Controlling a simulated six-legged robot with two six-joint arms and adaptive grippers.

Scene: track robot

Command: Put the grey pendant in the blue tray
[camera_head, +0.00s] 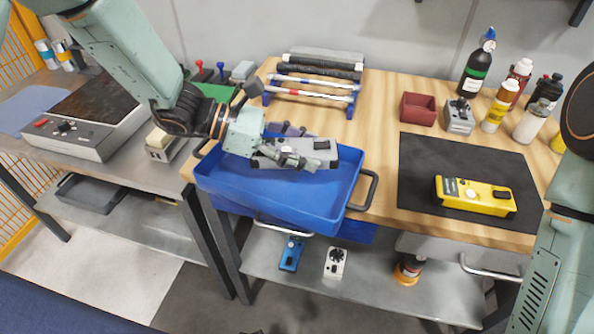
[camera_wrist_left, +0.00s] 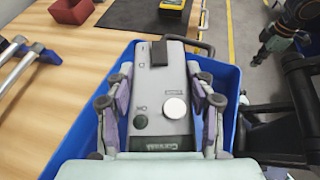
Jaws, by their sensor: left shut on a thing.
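The grey pendant (camera_head: 318,152) is a long box with a dark switch and a pale round knob. My left gripper (camera_head: 290,158) is shut on it, with fingers along both long sides, as the left wrist view (camera_wrist_left: 163,100) shows. The blue tray (camera_head: 275,198) lies at the left front of the wooden table, with dark handles at its ends. The pendant is over the tray's back part; I cannot tell whether it touches the tray floor. In the left wrist view the tray's blue wall (camera_wrist_left: 226,75) shows around the pendant.
A yellow pendant (camera_head: 475,195) lies on a black mat (camera_head: 420,160) to the right. A red bin (camera_head: 418,109), another grey device (camera_head: 459,117) and several bottles (camera_head: 497,107) stand behind. A rack with rods (camera_head: 313,82) is behind the tray. Bare wood lies between tray and mat.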

